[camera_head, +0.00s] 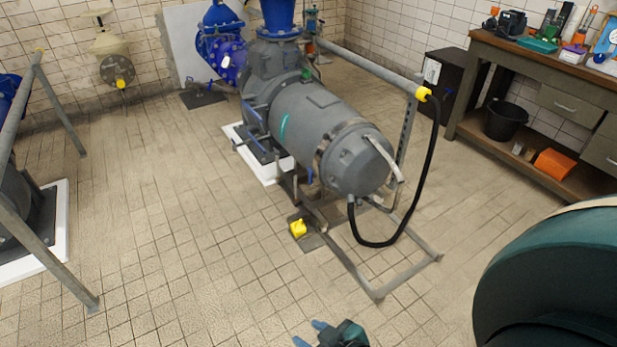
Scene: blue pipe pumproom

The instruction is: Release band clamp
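The grey motor (305,115) of a pump lies tilted across the middle of the view, with its rounded end cap (355,165) towards me. A narrow band (324,147) runs around the motor just behind the end cap. It looks like the band clamp, but its fastening is too small to make out. My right gripper (309,333) is at the bottom edge, low in front of the motor and well apart from it. Its two blue fingertips are spread with nothing between them. My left gripper is not in view.
A grey rail frame (378,292) stands around the motor, with a black cable (431,165) looping down from its yellow-marked post. A yellow object (298,229) sits by the frame's foot. A workbench (540,62) with tools stands at right.

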